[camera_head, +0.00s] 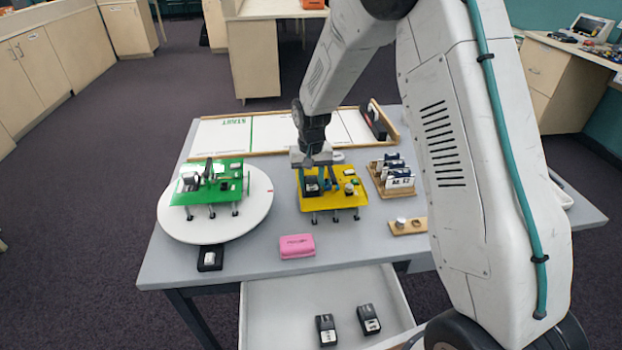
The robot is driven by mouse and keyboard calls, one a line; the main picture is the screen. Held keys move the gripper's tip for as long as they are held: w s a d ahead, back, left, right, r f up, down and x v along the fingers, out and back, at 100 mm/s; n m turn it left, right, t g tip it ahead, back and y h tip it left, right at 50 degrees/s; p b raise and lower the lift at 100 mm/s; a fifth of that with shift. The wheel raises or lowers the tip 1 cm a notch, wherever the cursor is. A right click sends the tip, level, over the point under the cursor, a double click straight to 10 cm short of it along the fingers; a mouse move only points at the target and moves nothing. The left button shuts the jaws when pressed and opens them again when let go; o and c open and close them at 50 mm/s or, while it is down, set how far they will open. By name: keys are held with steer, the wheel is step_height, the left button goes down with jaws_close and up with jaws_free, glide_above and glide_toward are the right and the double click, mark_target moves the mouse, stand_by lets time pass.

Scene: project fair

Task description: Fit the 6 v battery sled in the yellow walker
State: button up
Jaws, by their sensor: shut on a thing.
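The yellow walker (350,199) stands on its short dark legs on the grey table, near the middle. My gripper (317,170) points down over its left part and is shut on a dark block that looks like a battery sled (311,186). The block is at the left part of the yellow deck. I cannot tell whether it is seated or just above the deck, and I cannot read its voltage. My fingers partly hide it.
A green walker (228,184) stands on a white round turntable (258,215) at left. A pink case (297,246) and a black sled (210,258) lie in front. A wooden rack (378,184) stands right. Two black sleds (326,330) (368,319) lie in the open drawer (270,310).

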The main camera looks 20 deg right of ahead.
steer(key=shift+f, duration=0.3)
stand_by(1.0)
steer(key=o, duration=1)
steer(key=shift+r, duration=3.75)
